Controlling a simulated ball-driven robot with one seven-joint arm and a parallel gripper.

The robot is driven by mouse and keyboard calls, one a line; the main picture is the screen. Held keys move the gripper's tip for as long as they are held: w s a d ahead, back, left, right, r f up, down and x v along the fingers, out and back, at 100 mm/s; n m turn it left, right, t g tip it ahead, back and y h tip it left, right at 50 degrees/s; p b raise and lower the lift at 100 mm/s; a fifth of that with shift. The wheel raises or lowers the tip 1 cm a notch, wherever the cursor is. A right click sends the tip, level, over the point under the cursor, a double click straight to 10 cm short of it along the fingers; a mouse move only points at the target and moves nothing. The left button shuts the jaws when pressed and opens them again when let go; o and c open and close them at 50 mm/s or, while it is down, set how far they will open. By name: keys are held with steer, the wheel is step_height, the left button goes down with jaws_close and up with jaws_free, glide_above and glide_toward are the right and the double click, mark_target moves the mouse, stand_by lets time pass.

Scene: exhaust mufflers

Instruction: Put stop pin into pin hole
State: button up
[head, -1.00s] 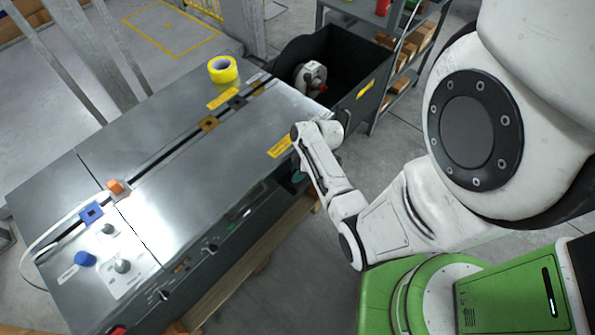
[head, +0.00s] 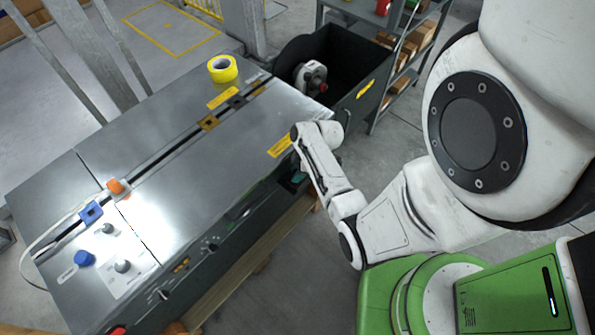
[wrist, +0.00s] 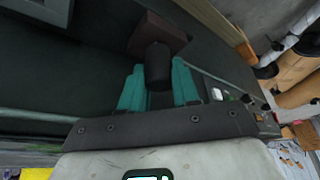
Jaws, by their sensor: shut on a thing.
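In the wrist view, the teal fingers of my gripper (wrist: 158,92) are closed around a dark cylindrical piece, which looks like the stop pin (wrist: 158,66). A dark reddish-brown block (wrist: 160,34) shows just beyond the pin; I cannot tell whether the two are joined. The dark side of the bench lies behind them. In the head view, only a little teal of my gripper (head: 298,178) shows beside the bench's near side, below the top, mostly hidden by the arm. I cannot make out the pin hole in either view.
The grey metal bench (head: 190,165) has a long slot with a blue block (head: 91,212), an orange piece (head: 118,186) and a brass-coloured block (head: 208,123) along it. A black bin (head: 345,55) stands beyond the bench's right end.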

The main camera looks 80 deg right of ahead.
steer(key=shift+f, duration=0.3)
steer(key=o, duration=1)
steer(key=shift+o, duration=0.2)
steer(key=v, duration=1.1)
steer(key=shift+p, duration=0.3)
steer(key=shift+f, duration=0.1)
